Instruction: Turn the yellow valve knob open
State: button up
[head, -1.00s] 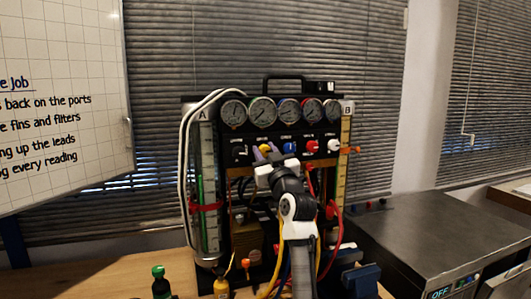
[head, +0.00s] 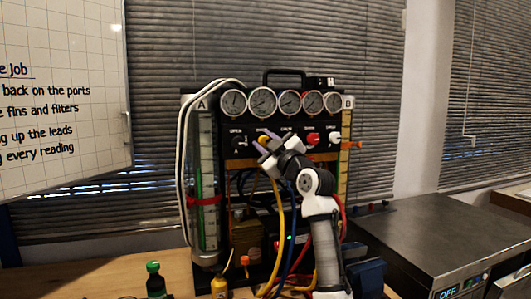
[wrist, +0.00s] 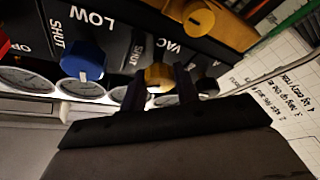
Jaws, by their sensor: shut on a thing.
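The yellow valve knob (head: 263,138) is on the black panel of the gauge rig, below the row of gauges and right of the black knob. In the wrist view the yellow knob (wrist: 158,76) sits between the two dark fingers of my gripper (wrist: 158,88). My gripper (head: 266,143) is shut on the knob, reaching in from the lower right with its fingers tilted. The fingers hide part of the knob, so its exact angle is hard to read.
A blue knob (wrist: 83,62) is close beside my gripper; my wrist hides it in the head view. Red (head: 312,138) and white (head: 334,138) knobs stand further right. Gauges (head: 262,101) are just above. Hoses (head: 278,225) hang below. Small bottles (head: 155,282) stand in front.

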jog(key=n+g, duration=0.1)
jog(key=n, duration=0.2)
jog(key=n+g+p, duration=0.1)
jog(key=n, duration=0.2)
jog(key=shift+r+n+g+y, duration=0.1)
jog(key=shift+n+g+y, duration=0.3)
jog(key=n+g+p, duration=0.1)
jog(key=n, duration=0.3)
jog(key=shift+p, duration=0.4)
jog(key=shift+n+g+h+p, duration=0.4)
jog(key=shift+n+h+p, duration=0.15)
jog(key=shift+n, duration=0.45)
jog(key=o, duration=1)
jog(key=shift+c, duration=0.2)
